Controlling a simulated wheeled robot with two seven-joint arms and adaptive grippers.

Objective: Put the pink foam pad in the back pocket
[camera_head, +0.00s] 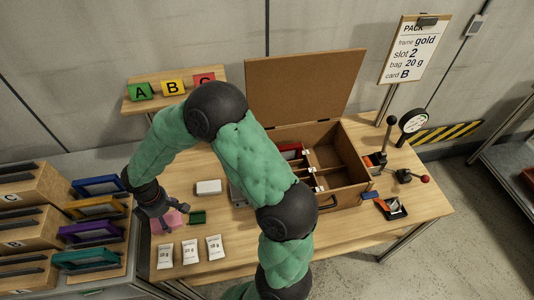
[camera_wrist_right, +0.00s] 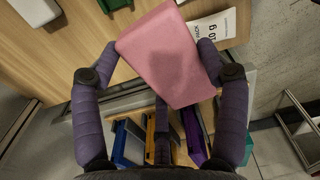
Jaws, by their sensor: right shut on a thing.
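The pink foam pad (camera_head: 172,221) is at the left end of the wooden table. My right gripper (camera_head: 160,214) is shut on it. In the right wrist view the pad (camera_wrist_right: 165,55) sits between the two purple fingers of my right gripper (camera_wrist_right: 158,50), one on each side. I cannot tell whether the pad clears the table. The open brown box (camera_head: 345,195) stands at the table's right, its lid (camera_head: 305,85) up behind it. Dividers split it into pockets, with a red item (camera_head: 292,151) at the back left. My right arm hides the box's front left. My left gripper is not in view.
A white block (camera_head: 209,187), a green block (camera_head: 197,217) and three white bags (camera_head: 190,251) lie near the pad. Coloured frames (camera_head: 90,232) stand at the left. A lever device (camera_head: 377,160) stands right of the box. A sign (camera_head: 415,50) hangs at the back.

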